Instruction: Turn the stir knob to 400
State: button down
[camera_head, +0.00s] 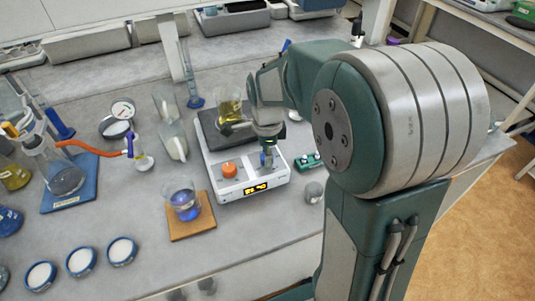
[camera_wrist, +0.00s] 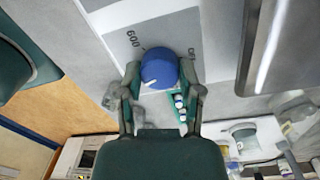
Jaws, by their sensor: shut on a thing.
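The white hotplate stirrer (camera_head: 240,188) stands on the bench with an orange knob (camera_head: 229,169) at its left front and a blue knob (camera_head: 267,160) at its right front. My gripper (camera_head: 268,148) reaches down onto the blue knob. In the wrist view my fingers lie on either side of the blue knob (camera_wrist: 158,68) and are shut on it. Its white pointer mark faces lower left in that view. The lit display (camera_head: 257,188) is too small to read surely.
A beaker of yellow liquid (camera_head: 230,109) stands on the stirrer's dark plate, close to my gripper. A beaker of blue liquid (camera_head: 185,204) stands on a wooden board in front. A small green rack with vials (camera_head: 309,161) lies right of the stirrer.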

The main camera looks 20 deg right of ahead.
jog(key=shift+f, duration=0.1)
jog(key=shift+c, duration=1.3)
grip_release()
jog(key=shift+a, duration=0.15)
jog(key=shift+w, duration=0.1)
notch_tip(320, 180, up, 12)
jog(key=shift+w, duration=0.25)
jog(key=s+a+n+t, duration=0.3)
jog(key=s+n+t, duration=0.3)
jog(key=s+n, duration=1.1)
jog(key=n, duration=0.3)
jog(key=shift+s+f+n, duration=0.15)
jog(key=shift+f+n, duration=0.05)
jog(key=shift+n, duration=0.2)
